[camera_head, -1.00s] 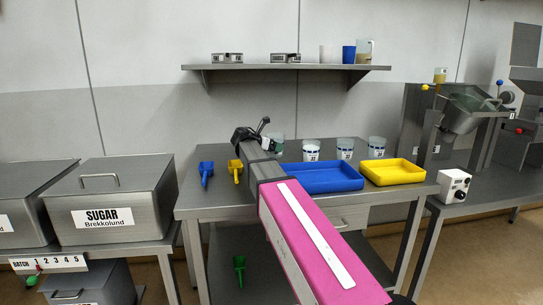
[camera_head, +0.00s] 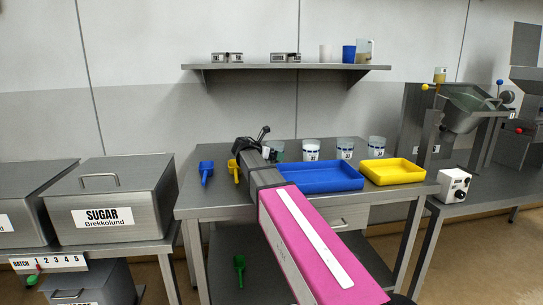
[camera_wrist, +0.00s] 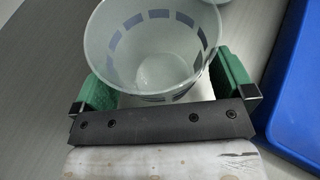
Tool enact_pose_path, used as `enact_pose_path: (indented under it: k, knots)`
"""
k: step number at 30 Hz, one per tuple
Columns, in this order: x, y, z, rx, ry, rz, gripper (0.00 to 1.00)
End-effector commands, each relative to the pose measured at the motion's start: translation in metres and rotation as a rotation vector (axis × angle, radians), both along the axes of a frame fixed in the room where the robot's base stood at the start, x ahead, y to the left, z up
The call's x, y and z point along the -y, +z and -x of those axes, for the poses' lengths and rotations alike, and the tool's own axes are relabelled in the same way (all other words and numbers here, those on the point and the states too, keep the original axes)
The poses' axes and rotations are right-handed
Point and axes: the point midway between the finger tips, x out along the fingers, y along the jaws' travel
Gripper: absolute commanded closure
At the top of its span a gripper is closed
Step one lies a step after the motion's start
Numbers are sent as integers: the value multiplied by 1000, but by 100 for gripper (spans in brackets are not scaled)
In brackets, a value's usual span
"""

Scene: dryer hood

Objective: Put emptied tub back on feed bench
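A clear tub with a band of dark blue marks (camera_wrist: 150,45) stands upright between the green finger pads of my gripper (camera_wrist: 165,88) in the wrist view. The pads lie against its two sides, and its inside looks empty. In the head view the tub (camera_head: 278,151) shows partly behind my gripper (camera_head: 265,147), over the back of the steel feed bench (camera_head: 228,205), left of the row of other tubs. I cannot tell for sure whether its base touches the bench top.
Several similar tubs (camera_head: 311,151) stand along the back of the bench. A blue tray (camera_head: 320,178) lies just right of my gripper, a yellow tray (camera_head: 392,171) beyond it. Blue (camera_head: 206,172) and yellow (camera_head: 234,171) scoops are at the left. A shelf (camera_head: 290,67) hangs above.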

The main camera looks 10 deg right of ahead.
Motion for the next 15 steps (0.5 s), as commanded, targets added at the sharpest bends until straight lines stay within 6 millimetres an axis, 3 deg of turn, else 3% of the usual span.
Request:
enact_pose_path:
  k: [5,15]
  knots:
    - [-6,5,4,1,2,-1,0]
    - [-56,30,37,1,2,0,0]
